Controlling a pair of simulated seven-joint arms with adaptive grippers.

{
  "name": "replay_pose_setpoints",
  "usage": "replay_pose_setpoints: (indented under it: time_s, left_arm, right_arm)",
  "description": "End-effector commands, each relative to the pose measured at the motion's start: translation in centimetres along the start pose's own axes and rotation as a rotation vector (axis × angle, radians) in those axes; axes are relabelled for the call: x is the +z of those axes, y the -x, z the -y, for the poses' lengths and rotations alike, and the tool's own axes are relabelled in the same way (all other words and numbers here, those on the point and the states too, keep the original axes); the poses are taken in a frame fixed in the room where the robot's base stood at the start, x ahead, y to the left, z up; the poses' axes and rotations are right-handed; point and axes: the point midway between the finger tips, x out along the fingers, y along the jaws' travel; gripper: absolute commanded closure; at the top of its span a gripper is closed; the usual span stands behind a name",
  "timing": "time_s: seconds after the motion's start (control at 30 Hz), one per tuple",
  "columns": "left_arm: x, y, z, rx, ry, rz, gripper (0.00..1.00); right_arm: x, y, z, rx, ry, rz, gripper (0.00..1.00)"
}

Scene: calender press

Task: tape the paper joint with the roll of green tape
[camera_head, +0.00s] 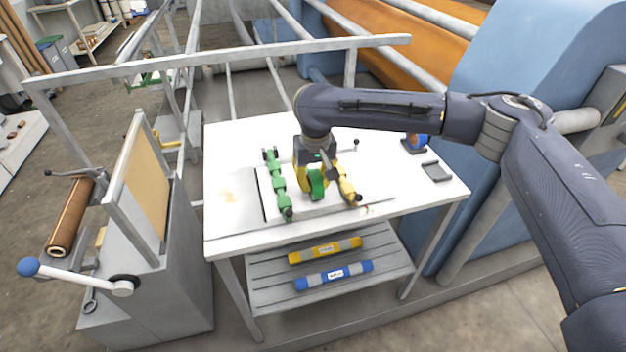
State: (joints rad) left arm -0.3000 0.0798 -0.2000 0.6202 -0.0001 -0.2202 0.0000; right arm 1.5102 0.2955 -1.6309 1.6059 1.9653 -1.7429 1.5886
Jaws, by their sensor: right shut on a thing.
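The roll of green tape (317,186) is held upright under my right gripper (316,176), whose fingers are shut on it over the middle of the white table. A yellow part shows just left of the roll; I cannot tell whether it belongs to the tape. The roll is low over the white paper (312,205); whether it touches is unclear. A green bar (278,186) lies left of the roll and a yellow bar (347,186) right of it. The paper joint is not clear, partly hidden by the gripper and roll. My left gripper is not in view.
A blue and orange roll (416,142) and a small grey tray (436,171) are at the table's right. A grey rail (220,60) crosses behind. The table's left part is mostly clear.

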Motion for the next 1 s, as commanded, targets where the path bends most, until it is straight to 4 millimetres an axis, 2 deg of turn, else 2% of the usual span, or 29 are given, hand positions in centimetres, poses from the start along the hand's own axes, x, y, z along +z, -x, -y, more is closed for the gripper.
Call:
replay_pose_setpoints:
  time_s: [1.0]
  left_arm:
    - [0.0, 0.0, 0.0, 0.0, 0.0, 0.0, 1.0]
  right_arm:
    - [1.6, 0.0, -0.1, 0.0, 0.0, 0.002, 1.0]
